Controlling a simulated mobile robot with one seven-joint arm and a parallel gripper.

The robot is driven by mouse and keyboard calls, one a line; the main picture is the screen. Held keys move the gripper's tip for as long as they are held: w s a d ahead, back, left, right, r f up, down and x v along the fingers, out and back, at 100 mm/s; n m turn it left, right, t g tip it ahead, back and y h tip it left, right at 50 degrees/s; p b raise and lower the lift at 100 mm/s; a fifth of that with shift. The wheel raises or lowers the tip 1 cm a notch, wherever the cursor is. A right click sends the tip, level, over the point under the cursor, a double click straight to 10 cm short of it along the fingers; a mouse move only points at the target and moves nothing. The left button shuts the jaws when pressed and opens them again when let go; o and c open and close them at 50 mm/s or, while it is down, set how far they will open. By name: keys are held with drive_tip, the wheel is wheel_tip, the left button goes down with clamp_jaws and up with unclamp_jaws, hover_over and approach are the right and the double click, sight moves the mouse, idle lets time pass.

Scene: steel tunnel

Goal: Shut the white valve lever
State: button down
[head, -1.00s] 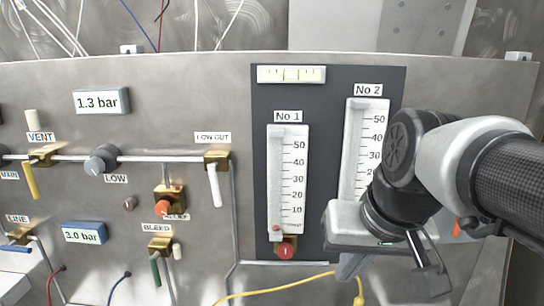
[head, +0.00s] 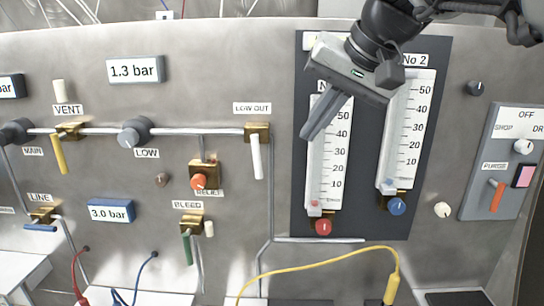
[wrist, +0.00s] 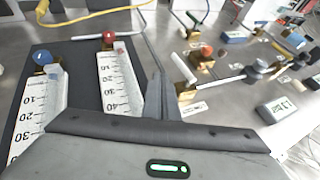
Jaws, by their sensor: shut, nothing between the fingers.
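The white valve lever (head: 256,157) hangs almost straight down from a brass valve body (head: 257,132) under the LOW OUT label, at the right end of a horizontal pipe. In the wrist view the white lever (wrist: 181,67) shows beyond the fingers, to their upper right. My gripper (head: 317,130) is shut and empty, in front of the No 1 gauge, right of the lever and apart from it. Its closed fingers point down and left. In the wrist view the gripper fingers (wrist: 158,92) are together and hide part of the panel.
The No 1 gauge (head: 330,165) and No 2 gauge (head: 407,140) stand right of the lever. An orange relief knob (head: 198,182) and a green bleed lever (head: 187,247) are lower left. A yellow cable (head: 330,262) loops below. The plate around the lever is clear.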

sight(257, 155)
drive_tip(key=w+a+f, duration=0.5)
drive_tip(key=a+f, duration=0.2)
drive_tip(key=f, duration=0.1)
drive_tip(key=shift+w, duration=0.2)
drive_tip(key=shift+a+f, duration=0.1)
drive_tip(key=shift+a+f, duration=0.2)
drive_tip(key=shift+a, duration=0.3)
